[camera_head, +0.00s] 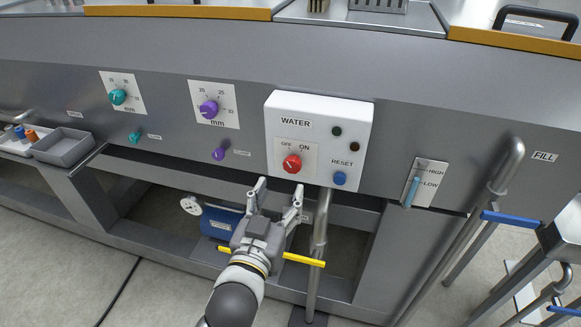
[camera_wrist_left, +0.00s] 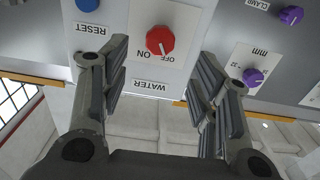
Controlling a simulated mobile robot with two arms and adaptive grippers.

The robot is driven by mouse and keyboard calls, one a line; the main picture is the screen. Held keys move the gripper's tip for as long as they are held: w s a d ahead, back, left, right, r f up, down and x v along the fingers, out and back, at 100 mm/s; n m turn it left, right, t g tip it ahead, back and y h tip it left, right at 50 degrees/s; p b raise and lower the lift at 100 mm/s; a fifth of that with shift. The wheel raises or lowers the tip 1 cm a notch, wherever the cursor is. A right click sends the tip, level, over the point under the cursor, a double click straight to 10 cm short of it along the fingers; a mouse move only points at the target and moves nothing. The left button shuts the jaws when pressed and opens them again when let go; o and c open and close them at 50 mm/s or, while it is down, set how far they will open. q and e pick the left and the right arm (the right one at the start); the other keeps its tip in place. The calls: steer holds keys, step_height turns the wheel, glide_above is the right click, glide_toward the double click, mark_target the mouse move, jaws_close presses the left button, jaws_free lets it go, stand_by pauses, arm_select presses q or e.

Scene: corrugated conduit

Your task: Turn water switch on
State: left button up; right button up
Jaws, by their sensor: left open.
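The white WATER box (camera_head: 320,125) is on the front of the grey machine. Its red switch knob (camera_head: 292,164) sits below the OFF and ON labels. The knob also shows upside down in the left wrist view (camera_wrist_left: 160,40), where its white mark points to the label side and seems nearer OFF. My left gripper (camera_head: 279,188) is open and empty just below the knob, its fingers pointing up at the box. In the wrist view the fingers (camera_wrist_left: 160,80) are spread wide, with the knob beyond and between them, apart from both. My right gripper is not in view.
A blue RESET button (camera_head: 340,178) is right of the knob. A metal pipe (camera_head: 320,225) and a yellow handle (camera_head: 305,259) are close to my left gripper. A purple dial (camera_head: 208,109) is to the left, and a HIGH/LOW lever (camera_head: 411,191) to the right.

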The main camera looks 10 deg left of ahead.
mark_target(291, 168)
arm_select(q)
steer(key=w, duration=0.3)
steer(key=w+p, duration=0.1)
steer(key=w, duration=0.4)
steer(key=shift+w+d+p, duration=0.35)
steer(key=shift+w, duration=0.05)
steer(key=c, duration=1)
steer(key=shift+c, duration=0.2)
